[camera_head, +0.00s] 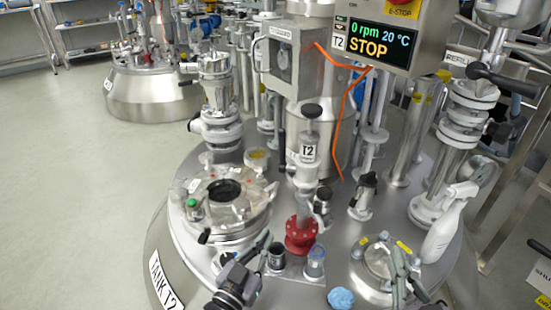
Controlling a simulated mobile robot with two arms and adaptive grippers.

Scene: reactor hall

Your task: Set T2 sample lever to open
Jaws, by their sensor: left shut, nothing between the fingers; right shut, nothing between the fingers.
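The T2 sampling assembly stands upright on the tank lid, with a black knob (312,111) on top, a white T2 label (308,152) and a red flange (300,236) at its foot. A grey fitting (322,203) juts from its right side; I cannot tell which part is the lever or how it is set. My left gripper (257,246) is shut and empty, low in front and left of the red flange, apart from it. My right gripper (400,283) is shut and empty, over the small round hatch at the lower right.
Two small cups (276,257) stand on a plate before the flange. A blue crumpled item (341,298) and a white spray bottle (449,222) rest on the lid. A round manway (226,190) lies left. The T2 display (384,40) reads STOP. Floor at left is clear.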

